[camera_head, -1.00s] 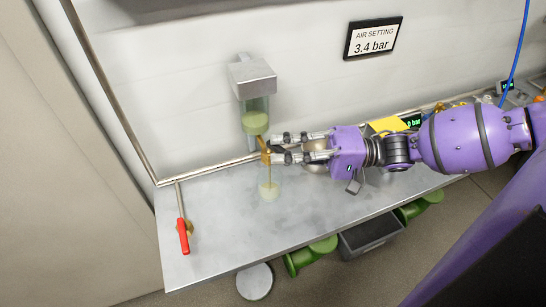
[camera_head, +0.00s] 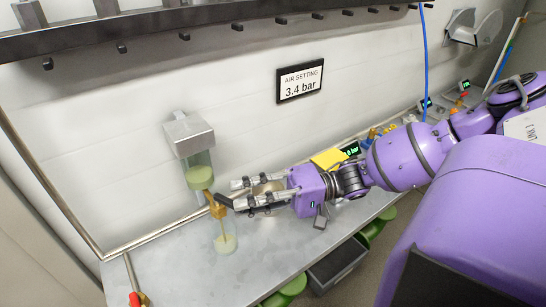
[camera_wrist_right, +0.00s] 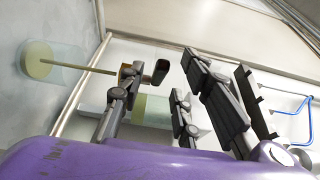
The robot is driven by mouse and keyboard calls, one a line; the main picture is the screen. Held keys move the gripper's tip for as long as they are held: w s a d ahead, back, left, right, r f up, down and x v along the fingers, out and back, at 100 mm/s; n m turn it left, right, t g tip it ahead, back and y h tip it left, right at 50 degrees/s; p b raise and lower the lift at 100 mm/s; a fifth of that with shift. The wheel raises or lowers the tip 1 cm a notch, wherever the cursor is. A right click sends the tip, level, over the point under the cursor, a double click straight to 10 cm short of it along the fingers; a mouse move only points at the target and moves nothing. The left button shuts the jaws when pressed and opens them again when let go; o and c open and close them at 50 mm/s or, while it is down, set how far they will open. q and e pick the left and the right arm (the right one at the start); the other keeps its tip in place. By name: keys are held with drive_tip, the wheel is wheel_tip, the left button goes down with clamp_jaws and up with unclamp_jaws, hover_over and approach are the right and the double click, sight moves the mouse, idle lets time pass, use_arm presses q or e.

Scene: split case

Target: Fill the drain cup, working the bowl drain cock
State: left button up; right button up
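A clear bowl (camera_head: 199,176) holding green liquid hangs under a grey block on the wall. Below it is the brass drain cock (camera_head: 214,204) with a short black lever (camera_head: 226,201) pointing right. A thin stream runs from the cock into the clear drain cup (camera_head: 225,244), which stands on the bench with pale green liquid in it. The cup (camera_wrist_right: 62,68) and stream also show in the wrist view. My right gripper (camera_head: 241,194) is open beside the cock; in the wrist view the black lever end (camera_wrist_right: 162,72) lies between its spread fingers, apparently untouched. My left gripper is out of view.
The grey bench (camera_head: 180,270) is clear around the cup. A red handle (camera_head: 135,298) is at its lower left. A yellow block (camera_head: 328,158) and gauges stand behind my right arm. A dark bin (camera_head: 336,262) is below the bench. A dark rail (camera_head: 200,22) crosses the wall above.

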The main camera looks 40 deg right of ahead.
drive_tip(key=v, duration=0.9)
